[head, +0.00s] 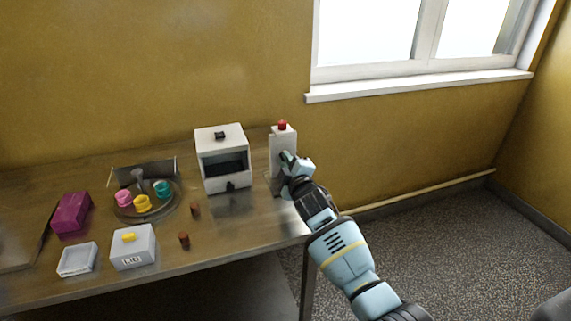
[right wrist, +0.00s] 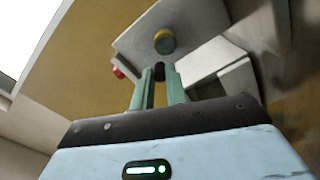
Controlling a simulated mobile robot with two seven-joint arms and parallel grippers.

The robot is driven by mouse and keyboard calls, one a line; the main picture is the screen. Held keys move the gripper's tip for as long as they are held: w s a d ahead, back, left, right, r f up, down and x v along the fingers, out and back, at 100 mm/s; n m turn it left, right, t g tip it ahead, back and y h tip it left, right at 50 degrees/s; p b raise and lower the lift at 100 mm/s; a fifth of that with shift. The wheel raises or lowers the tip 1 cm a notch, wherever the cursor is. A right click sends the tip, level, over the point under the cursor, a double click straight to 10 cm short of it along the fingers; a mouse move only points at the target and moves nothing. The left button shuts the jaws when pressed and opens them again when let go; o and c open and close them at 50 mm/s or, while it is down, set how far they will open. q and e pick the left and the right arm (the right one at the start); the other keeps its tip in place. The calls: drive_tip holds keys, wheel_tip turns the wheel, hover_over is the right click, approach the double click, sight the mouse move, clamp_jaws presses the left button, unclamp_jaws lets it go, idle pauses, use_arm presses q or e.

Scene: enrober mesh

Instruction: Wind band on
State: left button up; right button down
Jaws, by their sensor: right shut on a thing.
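A tall white box (head: 283,145) with a red button (head: 283,125) on top stands at the right end of the table. My right gripper (head: 286,157) is at its front face. In the right wrist view the gripper's green fingers (right wrist: 158,78) are shut on a small dark part (right wrist: 159,70) close to the box's pale face (right wrist: 190,25). What this part joins to is hidden. A round yellow-green knob (right wrist: 164,42) shows on that face just beyond the fingertips. The red button also shows there (right wrist: 118,72). My left gripper is out of view.
A white machine (head: 222,150) with a dark opening stands left of the tall box. Farther left are a round tray (head: 150,212) with coloured spools, a magenta box (head: 70,213), a grey box (head: 134,250) and a clear tray (head: 77,260). Two small brown cylinders (head: 184,239) stand near the front.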

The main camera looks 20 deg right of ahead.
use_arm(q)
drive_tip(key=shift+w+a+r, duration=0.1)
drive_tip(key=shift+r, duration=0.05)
use_arm(e)
drive_tip(key=shift+d+r+m, duration=0.1)
drive_tip(key=shift+r+m, duration=0.05)
drive_tip(key=shift+m, duration=0.65)
drive_tip(key=c, duration=1.4)
unclamp_jaws()
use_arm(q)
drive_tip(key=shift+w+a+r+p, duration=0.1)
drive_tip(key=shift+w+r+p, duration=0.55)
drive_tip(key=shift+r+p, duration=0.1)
use_arm(e)
drive_tip(key=s, duration=0.7)
drive_tip(key=shift+s+d, duration=0.2)
drive_tip(key=shift+s, duration=0.2)
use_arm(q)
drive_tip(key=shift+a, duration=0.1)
